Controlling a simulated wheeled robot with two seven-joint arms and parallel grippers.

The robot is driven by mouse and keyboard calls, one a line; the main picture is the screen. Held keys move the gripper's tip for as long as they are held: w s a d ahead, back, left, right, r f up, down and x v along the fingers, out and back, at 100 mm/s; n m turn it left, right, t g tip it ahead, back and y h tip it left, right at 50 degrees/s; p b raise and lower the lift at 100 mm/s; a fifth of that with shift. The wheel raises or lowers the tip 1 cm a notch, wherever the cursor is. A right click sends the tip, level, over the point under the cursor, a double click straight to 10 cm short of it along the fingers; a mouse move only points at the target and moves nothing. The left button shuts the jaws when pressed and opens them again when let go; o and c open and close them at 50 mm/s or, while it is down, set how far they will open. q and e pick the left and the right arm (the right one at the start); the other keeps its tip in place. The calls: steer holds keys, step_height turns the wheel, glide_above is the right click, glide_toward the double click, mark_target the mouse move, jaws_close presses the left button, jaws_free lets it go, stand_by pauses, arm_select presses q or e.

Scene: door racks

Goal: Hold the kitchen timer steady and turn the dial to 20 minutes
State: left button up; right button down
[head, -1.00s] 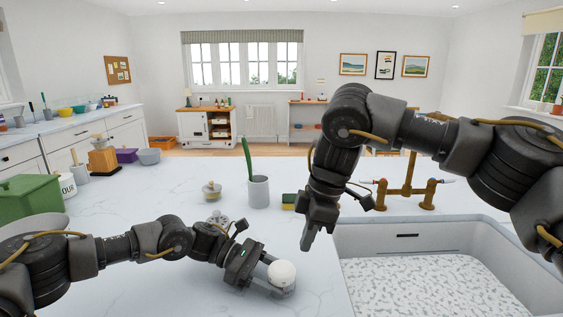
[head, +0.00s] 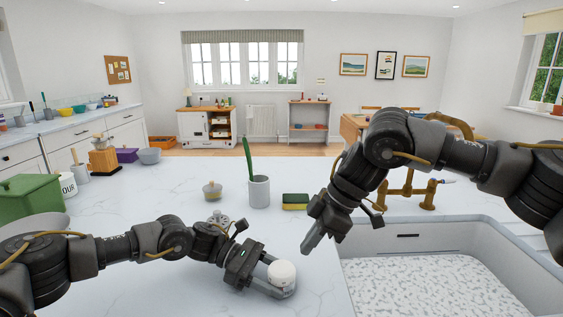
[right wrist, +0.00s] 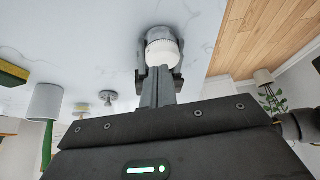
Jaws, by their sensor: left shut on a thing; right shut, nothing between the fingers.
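The kitchen timer (head: 282,273) is a small round thing with a white top and a greyer base. It stands upright on the pale marble counter in the lower middle of the head view. My left gripper (head: 270,284) is shut on the timer's base from the left, low over the counter. My right gripper (head: 308,246) is shut and empty, above and to the right of the timer, its fingers slanting down to the left. In the right wrist view the timer (right wrist: 162,45) lies just past the shut fingertips. No dial marks are readable.
The sink (head: 400,228) opens to the right of the timer, with a brass tap (head: 407,190) behind it. The counter between is clear.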

arm_select(q)
steer(key=shift+d, duration=0.15)
arm_select(e)
step_height(320, 180, down, 3)
steer(key=shift+d+f, duration=0.15)
steer(key=shift+f, duration=0.8)
steer(key=shift+s+a, duration=0.15)
steer(key=shift+a, duration=0.55)
steer(key=shift+d, duration=0.15)
stand_by(0.4)
steer(key=shift+d, duration=0.35)
step_height(320, 180, up, 6)
stand_by(0.3)
arm_select(q)
steer(key=o, duration=0.8)
steer(key=shift+o, duration=0.2)
